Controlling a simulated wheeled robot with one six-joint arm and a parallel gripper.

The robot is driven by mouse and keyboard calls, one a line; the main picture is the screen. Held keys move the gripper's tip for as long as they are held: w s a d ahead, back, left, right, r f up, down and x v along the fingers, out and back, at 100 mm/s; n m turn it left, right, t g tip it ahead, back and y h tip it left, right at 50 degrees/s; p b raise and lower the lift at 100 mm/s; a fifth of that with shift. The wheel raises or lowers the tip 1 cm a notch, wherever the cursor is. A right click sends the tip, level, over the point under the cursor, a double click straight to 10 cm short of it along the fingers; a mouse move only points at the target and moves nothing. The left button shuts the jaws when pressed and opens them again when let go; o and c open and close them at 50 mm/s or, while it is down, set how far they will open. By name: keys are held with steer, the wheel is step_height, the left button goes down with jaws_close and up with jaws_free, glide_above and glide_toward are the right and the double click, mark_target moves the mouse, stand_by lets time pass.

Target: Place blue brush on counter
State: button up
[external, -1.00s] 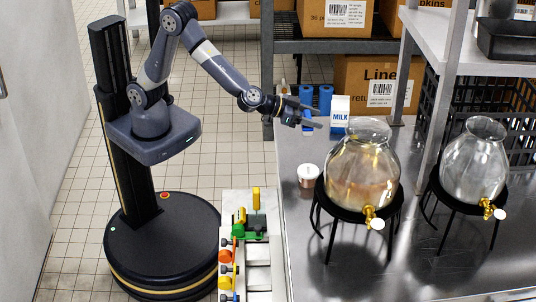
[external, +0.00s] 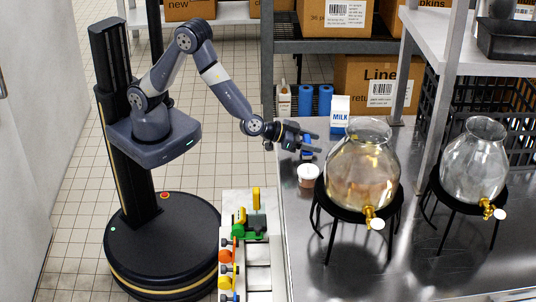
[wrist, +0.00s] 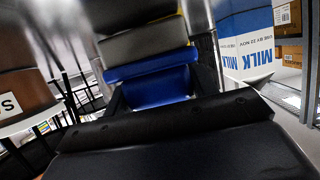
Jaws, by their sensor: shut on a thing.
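My gripper (external: 317,142) is shut on the blue brush (external: 307,153) over the far left part of the metal counter (external: 430,268). In the external view only a small blue part shows below the fingers. In the wrist view the blue brush (wrist: 158,86) lies between the two fingers, with grey and yellow parts beyond the blue. I cannot tell whether its lower end touches the counter.
A small lidded jar (external: 308,178) stands just in front of my gripper, and a milk carton (external: 340,113) stands behind it. A large glass dispenser (external: 362,175) on a black stand is close on the right. A second dispenser (external: 473,165) stands farther right.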

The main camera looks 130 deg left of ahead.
steer(key=shift+f, duration=0.25)
steer(key=o, duration=1)
steer(key=shift+r, duration=0.1)
steer(key=shift+r, duration=0.15)
steer(key=v, duration=1.2)
